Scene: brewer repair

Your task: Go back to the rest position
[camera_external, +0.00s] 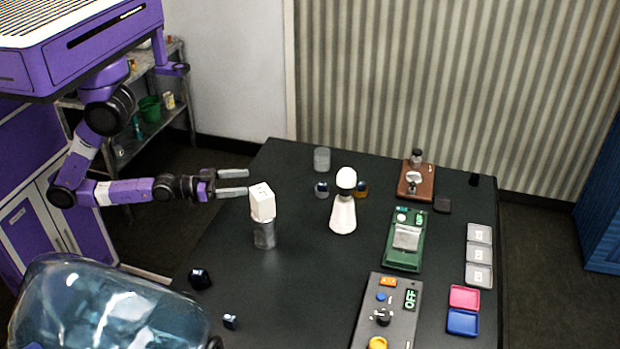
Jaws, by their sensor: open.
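My gripper (232,182) is at the left edge of the black table (290,290). Its two grey fingers are apart with nothing between them, and they point right. My purple arm reaches in from the left. A white block (262,202) sits tilted on top of a grey cylinder (264,235), just right of and below the fingertips in the picture. The gripper appears apart from the block.
A white bottle-like object (343,212) stands mid-table, near small jars and a clear cup (322,159). A brown device (416,182), a green device (406,240) and a grey control panel (384,315) line the right side, beside trays (479,255). A large blue jug (105,310) fills the lower left.

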